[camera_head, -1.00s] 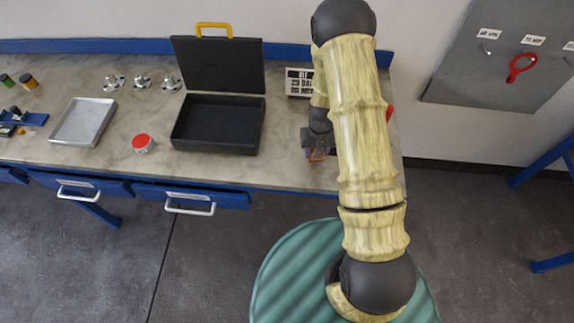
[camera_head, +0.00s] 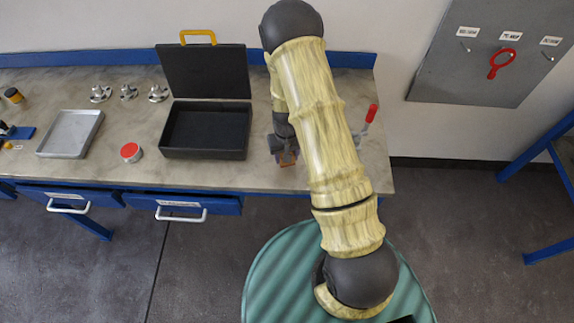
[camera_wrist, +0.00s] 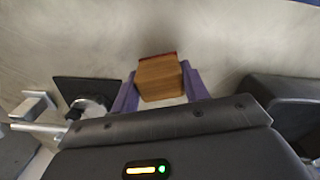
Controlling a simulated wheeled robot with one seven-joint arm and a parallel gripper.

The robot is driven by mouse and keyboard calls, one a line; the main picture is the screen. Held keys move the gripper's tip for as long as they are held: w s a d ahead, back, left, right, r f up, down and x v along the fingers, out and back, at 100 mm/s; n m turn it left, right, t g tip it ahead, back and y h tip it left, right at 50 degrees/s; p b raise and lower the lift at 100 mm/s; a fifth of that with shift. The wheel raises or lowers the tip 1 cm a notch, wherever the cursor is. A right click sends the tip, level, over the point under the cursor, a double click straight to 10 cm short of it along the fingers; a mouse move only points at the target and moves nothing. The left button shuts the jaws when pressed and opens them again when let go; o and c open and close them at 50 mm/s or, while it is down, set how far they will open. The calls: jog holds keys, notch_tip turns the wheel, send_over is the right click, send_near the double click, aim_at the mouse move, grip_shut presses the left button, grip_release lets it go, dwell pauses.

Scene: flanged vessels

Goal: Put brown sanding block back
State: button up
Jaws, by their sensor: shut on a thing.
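The brown sanding block (camera_wrist: 160,77) is between the two purple fingers of my gripper (camera_wrist: 160,88) in the wrist view. It has a wood-brown face and a thin red strip along its far edge. My gripper is shut on it. My arm hides part of the bench. I cannot tell the exact height of the block over the bench.
The case's lid stands up at the back. A red-lidded round tin (camera_head: 130,152) and a grey metal tray (camera_head: 70,135) lie left of it. A red-handled clamp (camera_head: 370,116) stands right of my arm. A grey board (camera_head: 488,55) with a red magnifier hangs on the wall.

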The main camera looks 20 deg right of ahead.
jog(key=shift+w+r+m+b, duration=0.15)
jog(key=shift+r+m+b, duration=0.3)
jog(key=shift+m, duration=0.25)
jog(key=r+m+b, duration=0.1)
jog(key=r+m, duration=0.1)
jog(key=m, duration=0.1)
jog(key=r+m+b, duration=0.1)
jog(key=r+m, duration=0.1)
jog(key=m, duration=0.1)
jog(key=r+m+b, duration=0.2)
jog(key=m, duration=0.2)
jog(key=shift+s+a+r, duration=0.1)
jog(key=shift+s+r, duration=0.1)
jog(key=shift+r, duration=0.15)
jog(key=shift+s+r+m, duration=0.15)
jog(key=shift+r+m, duration=0.25)
jog(key=shift+m, duration=0.1)
notch_tip(320, 180, down, 5)
jog(key=shift+f+p, duration=0.1)
jog(key=shift+p, duration=0.2)
jog(key=shift+w+f, duration=0.25)
jog(key=shift+f, duration=0.15)
jog(key=shift+s, duration=0.15)
